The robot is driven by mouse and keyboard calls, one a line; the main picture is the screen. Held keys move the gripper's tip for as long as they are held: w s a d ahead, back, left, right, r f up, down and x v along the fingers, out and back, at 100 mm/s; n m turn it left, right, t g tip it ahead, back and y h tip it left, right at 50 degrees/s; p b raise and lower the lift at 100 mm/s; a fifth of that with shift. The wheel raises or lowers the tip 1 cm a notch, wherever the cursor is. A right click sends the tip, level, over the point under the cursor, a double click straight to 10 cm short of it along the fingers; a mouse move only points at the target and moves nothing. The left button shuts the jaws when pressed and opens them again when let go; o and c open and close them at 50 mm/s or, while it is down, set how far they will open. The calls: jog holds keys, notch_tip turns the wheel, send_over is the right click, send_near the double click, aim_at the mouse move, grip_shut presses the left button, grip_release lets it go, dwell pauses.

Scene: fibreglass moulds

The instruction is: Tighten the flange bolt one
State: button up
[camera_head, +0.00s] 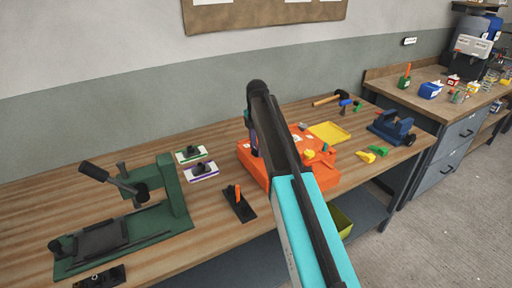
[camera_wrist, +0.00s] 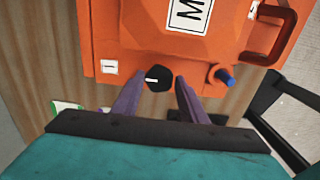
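The orange mould (camera_wrist: 150,40) fills the upper part of the wrist view, with a white label marked M on it. On its near edge a black bolt head with a white line (camera_wrist: 159,79) sits right of a small white tag (camera_wrist: 109,67) that seems to read 1. My gripper (camera_wrist: 160,82) has its two purple fingers on either side of this bolt head. A gap shows between the fingers, and they look slightly apart from the head. In the head view the mould (camera_head: 252,166) lies on the bench, and my arm hides much of it and the bolt.
A blue peg (camera_wrist: 226,77) stands in an orange boss right of the bolt. On the bench (camera_head: 60,205) are a green press (camera_head: 172,190), a black block with an orange handle (camera_head: 239,204), a yellow tray (camera_head: 329,132) and a blue vise (camera_head: 391,127). Bare bench lies at the left.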

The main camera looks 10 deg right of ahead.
jog(key=shift+a, duration=0.1)
jog(key=c, duration=0.6)
